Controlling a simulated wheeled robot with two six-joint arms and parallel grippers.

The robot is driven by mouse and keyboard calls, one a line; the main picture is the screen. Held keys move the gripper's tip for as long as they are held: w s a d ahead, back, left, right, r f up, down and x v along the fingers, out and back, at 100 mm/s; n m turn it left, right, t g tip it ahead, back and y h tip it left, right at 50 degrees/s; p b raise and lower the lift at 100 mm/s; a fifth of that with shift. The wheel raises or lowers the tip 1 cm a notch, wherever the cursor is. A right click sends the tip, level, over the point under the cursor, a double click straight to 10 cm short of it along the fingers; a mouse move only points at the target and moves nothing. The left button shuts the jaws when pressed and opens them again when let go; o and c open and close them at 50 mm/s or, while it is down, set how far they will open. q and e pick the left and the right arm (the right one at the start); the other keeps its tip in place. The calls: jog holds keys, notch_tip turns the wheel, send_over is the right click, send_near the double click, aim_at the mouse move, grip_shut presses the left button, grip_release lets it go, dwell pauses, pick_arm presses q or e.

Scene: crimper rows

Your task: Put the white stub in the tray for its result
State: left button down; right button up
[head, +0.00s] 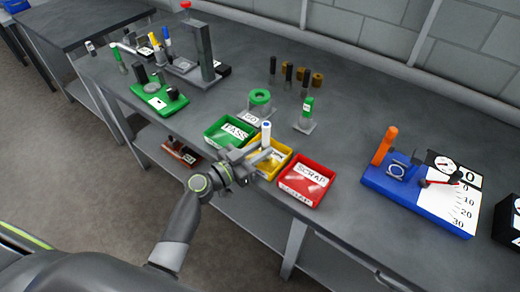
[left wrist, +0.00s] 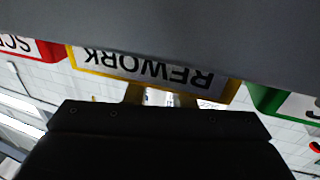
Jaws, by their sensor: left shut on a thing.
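The white stub (head: 266,133) stands upright in my left gripper (head: 262,152), which is shut on it. Gripper and stub are over the yellow tray (head: 283,158), between the green PASS tray (head: 221,138) and the red SCRAP tray (head: 325,183). The gripper hides part of the yellow tray, and the stub's lower end cannot be seen clearly. In the left wrist view the yellow tray's label (left wrist: 150,68) reads REWORK, upside down. The red tray (left wrist: 50,50) and the green tray (left wrist: 268,100) show at the sides. My right gripper is not in view.
A blue gauge base (head: 405,192) with an orange post, a dial and a red pointer over a scale stands at the right. Green fixtures (head: 160,100) and several coloured posts are at the back left. Dark and brown pieces (head: 303,78) stand behind the trays.

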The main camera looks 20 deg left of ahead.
pick_arm(q)
jog(key=shift+f, duration=0.1)
jog(key=c, duration=1.2)
grip_release()
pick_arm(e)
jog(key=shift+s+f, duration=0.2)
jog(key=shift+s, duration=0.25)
pick_arm(q)
jog(key=shift+s+a, duration=0.1)
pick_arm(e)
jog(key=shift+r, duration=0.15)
pick_arm(q)
jog(key=b+v, duration=0.5)
jog(key=v, duration=0.7)
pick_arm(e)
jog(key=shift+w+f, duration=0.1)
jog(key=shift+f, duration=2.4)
